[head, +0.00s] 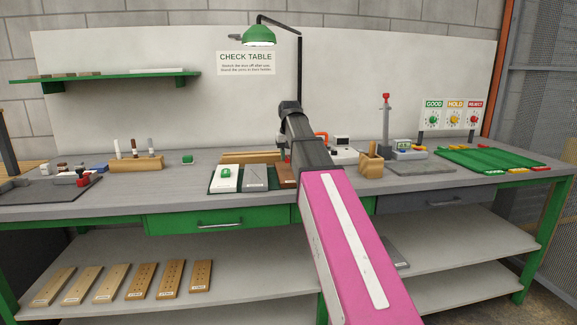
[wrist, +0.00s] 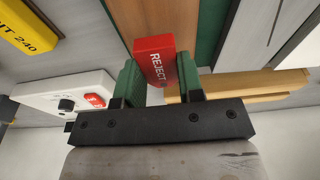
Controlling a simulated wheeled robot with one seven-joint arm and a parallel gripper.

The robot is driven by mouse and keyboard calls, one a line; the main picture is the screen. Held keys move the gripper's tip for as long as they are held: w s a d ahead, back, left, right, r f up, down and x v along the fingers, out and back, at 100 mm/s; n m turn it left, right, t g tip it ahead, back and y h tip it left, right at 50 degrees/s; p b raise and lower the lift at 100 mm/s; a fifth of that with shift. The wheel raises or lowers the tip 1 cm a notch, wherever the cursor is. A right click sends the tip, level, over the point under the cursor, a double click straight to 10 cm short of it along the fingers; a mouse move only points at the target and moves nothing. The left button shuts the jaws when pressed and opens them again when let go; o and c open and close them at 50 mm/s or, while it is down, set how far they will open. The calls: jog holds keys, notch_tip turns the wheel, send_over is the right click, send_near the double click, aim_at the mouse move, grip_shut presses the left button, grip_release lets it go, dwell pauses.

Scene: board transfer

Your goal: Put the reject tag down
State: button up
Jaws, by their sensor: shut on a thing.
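The reject tag (wrist: 154,50) is a small red block with white REJECT lettering in the wrist view. My gripper (wrist: 158,74) is shut on it, with a green-padded finger on each side. The tag projects beyond the fingertips. In the head view my own arm hides the gripper and the tag, over the middle of the table. A dark green tray (head: 212,189) with a white card and a grey plate lies just left of my arm. A brown board (wrist: 132,17) and a wooden rail (wrist: 255,84) show behind the tag in the wrist view.
A white device with a red switch (wrist: 94,101) is close to my gripper. A green mat (head: 485,157) with yellow and red tags at its edges lies at the right, before the GOOD, HOLD, REJECT sign (head: 453,115). A grey slab (head: 421,169) lies left of the mat.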

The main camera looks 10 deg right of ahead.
aim_at(289, 171)
jog(key=shift+f, duration=2)
jog(key=shift+f, duration=0.15)
jog(key=o, duration=0.9)
jog(key=r, duration=0.4)
jog(key=s+r, duration=0.1)
jog(key=r, duration=0.3)
jog(key=s+r, duration=0.1)
jog(key=r, duration=0.3)
jog(key=shift+r, duration=0.15)
